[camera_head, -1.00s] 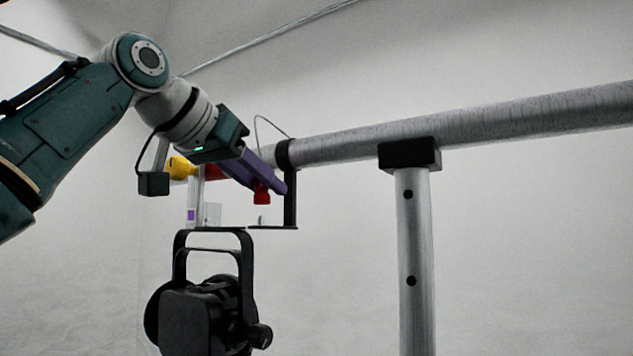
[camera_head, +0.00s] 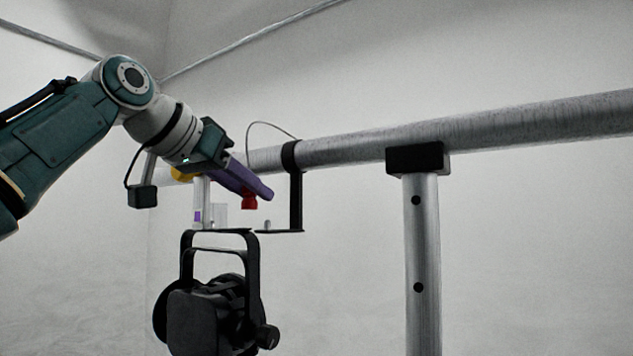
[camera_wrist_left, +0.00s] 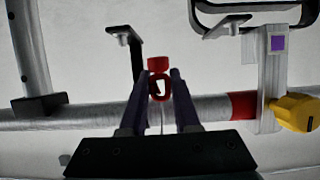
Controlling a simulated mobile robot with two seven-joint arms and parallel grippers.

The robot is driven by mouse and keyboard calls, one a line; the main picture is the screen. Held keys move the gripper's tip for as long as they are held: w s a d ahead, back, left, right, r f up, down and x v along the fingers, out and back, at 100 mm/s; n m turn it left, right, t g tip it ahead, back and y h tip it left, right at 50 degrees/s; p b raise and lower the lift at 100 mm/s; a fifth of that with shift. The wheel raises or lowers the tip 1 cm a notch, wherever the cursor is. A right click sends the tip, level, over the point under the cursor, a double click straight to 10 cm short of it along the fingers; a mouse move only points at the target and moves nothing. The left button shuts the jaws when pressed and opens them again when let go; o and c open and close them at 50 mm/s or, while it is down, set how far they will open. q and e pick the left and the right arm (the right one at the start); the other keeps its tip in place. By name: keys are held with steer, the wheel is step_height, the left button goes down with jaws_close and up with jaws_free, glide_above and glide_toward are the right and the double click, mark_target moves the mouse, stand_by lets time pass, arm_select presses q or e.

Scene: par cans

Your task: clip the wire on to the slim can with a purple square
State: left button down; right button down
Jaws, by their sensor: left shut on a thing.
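My left gripper (camera_head: 268,193), with purple fingers, is shut on the red clip (camera_head: 249,200) at the wire's end. In the left wrist view the red clip (camera_wrist_left: 159,82) sits between the fingertips. The thin wire (camera_head: 265,124) arcs above the pipe toward a black bracket. The slim can (camera_head: 205,315) is a black lamp hanging in a black yoke (camera_head: 250,260) below a clear-and-grey clamp. The purple square (camera_head: 197,216) is on that clamp, left of the clip; it also shows in the left wrist view (camera_wrist_left: 278,43). The gripper partly hides the clamp's top. My right gripper is out of view.
A grey pipe (camera_head: 520,117) runs across, held by a black-capped post (camera_head: 420,260). The black bracket (camera_head: 297,190) hangs from the pipe right of the clip. A yellow knob (camera_wrist_left: 298,112) and a red band (camera_wrist_left: 243,105) are by the clamp. Space below the pipe is clear between bracket and post.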

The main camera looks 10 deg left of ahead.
arm_select(q)
steer(key=shift+w+a+f+p, duration=0.1)
steer(key=shift+w+a+p, duration=0.4)
steer(key=shift+a+p, duration=0.6)
steer(key=shift+w+a+f+p, duration=0.1)
steer(key=shift+w+a+p, duration=0.45)
steer(key=shift+a, duration=1)
steer(key=shift+w+a+p, duration=0.4)
steer(key=shift+a+p, duration=0.55)
steer(key=shift+a, duration=0.35)
steer(key=shift+f, duration=0.35)
steer(key=shift+f+b, duration=0.65)
steer(key=shift+f, duration=0.3)
steer(key=c, duration=0.6)
jaws_free()
steer(key=shift+o, duration=0.2)
